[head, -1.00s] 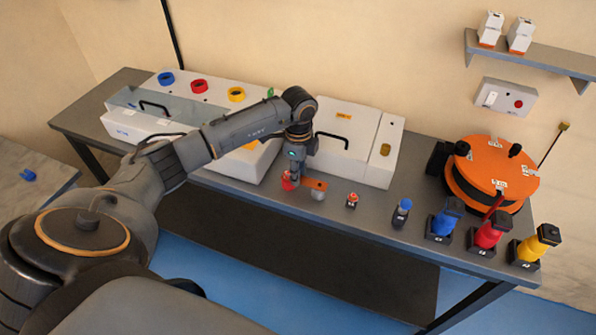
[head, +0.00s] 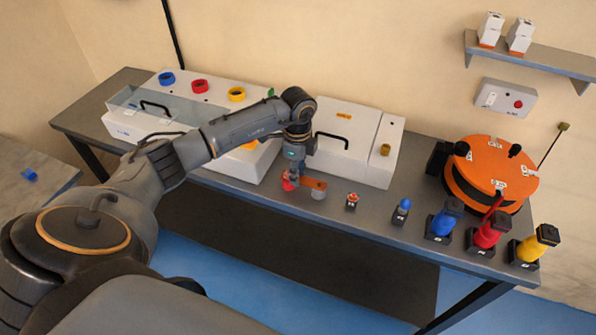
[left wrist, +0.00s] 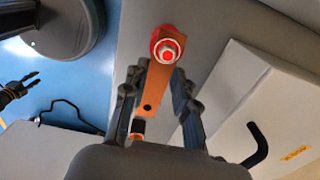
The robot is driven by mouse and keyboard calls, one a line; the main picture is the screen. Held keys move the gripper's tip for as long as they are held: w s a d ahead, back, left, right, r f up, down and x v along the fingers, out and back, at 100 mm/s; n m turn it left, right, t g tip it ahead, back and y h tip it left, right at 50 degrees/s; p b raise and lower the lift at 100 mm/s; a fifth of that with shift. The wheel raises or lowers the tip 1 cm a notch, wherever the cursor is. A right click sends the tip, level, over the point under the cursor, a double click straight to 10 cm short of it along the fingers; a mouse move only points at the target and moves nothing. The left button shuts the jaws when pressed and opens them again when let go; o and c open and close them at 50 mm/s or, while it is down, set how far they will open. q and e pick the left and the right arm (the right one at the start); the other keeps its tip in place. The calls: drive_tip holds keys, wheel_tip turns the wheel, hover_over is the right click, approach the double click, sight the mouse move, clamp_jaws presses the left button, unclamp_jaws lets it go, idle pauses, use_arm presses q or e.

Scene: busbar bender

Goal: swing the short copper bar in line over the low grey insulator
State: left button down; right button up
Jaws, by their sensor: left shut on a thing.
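The short copper bar (head: 315,183) runs from the red insulator (head: 288,185) toward the right. My left gripper (head: 293,177) reaches down from above at the red insulator's end. In the left wrist view, the gripper's fingers (left wrist: 158,88) are shut on the bar (left wrist: 158,80), one on each side. The red, pale-ringed top (left wrist: 168,46) sits at one end and a hole at the other. My right gripper (left wrist: 22,87) appears open, far off.
A white housing with a black handle (head: 350,172) stands close behind the bar. A small orange-topped insulator (head: 352,200) and several coloured posts stand to the right along the front edge. An orange round bender (head: 496,165) is at the far right.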

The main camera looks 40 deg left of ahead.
use_arm(q)
drive_tip(key=shift+d, duration=0.1)
drive_tip(key=c, duration=1)
unclamp_jaws()
drive_tip(key=shift+r, duration=0.15)
wheel_tip(320, 180, up, 12)
drive_tip(key=shift+f, duration=0.1)
